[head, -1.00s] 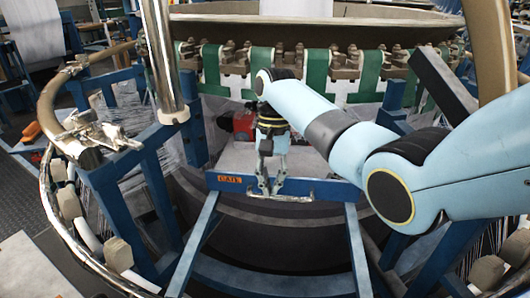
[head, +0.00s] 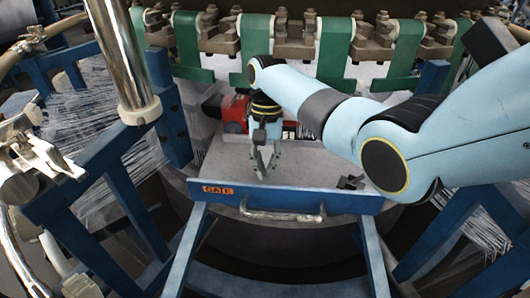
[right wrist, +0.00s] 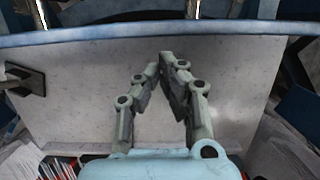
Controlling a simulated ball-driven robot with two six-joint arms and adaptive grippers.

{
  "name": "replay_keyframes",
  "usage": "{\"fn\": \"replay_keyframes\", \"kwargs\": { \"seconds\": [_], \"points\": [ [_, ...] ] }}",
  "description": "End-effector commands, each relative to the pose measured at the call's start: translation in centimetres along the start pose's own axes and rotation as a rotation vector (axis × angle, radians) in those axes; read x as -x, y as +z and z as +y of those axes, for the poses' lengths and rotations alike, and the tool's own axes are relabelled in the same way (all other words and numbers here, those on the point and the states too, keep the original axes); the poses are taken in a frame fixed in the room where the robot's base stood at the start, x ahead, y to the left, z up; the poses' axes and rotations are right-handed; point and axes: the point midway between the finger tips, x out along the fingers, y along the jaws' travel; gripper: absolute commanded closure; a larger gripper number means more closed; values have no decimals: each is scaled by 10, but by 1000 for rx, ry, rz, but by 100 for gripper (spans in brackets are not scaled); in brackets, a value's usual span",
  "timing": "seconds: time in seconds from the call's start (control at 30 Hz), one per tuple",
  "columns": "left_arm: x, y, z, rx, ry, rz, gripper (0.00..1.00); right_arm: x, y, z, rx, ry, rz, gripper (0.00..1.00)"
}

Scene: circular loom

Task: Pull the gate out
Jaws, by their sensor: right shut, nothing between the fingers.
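The gate is a blue bar (head: 345,202) with an orange GATE label (head: 218,190) and a silver handle (head: 282,216) on its front face. A pale flat plate (head: 310,167) lies behind the bar. My right gripper (head: 263,173) is shut and empty, with its fingers over the plate, behind the bar and apart from the handle. In the right wrist view the fingertips (right wrist: 166,60) come together over the plate (right wrist: 235,75), and the blue bar (right wrist: 150,35) crosses beyond them. The handle is not clearly seen there. My left gripper is not in view.
Blue frame posts (head: 172,110) and a chrome column (head: 122,60) stand at the left. White threads (head: 95,115) fan out beside them. A red device (head: 232,112) sits behind the gripper. A small dark piece (head: 351,182) is on the plate, near the bar.

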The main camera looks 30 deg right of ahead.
Motion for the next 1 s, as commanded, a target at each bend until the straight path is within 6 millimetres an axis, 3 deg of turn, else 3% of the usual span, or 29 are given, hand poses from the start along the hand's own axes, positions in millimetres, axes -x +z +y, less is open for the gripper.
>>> {"fn": "replay_keyframes", "kwargs": {
  "seconds": [0.1,0.3,0.77,1.0],
  "points": [
    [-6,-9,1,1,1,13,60,-20,0,0,1,0,-2,100],
    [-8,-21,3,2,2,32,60,-33,0,-1,1,-1,0,100],
    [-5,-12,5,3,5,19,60,-33,2,0,1,-1,0,100],
    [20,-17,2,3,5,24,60,-34,25,0,2,0,-4,100]
  ]
}}
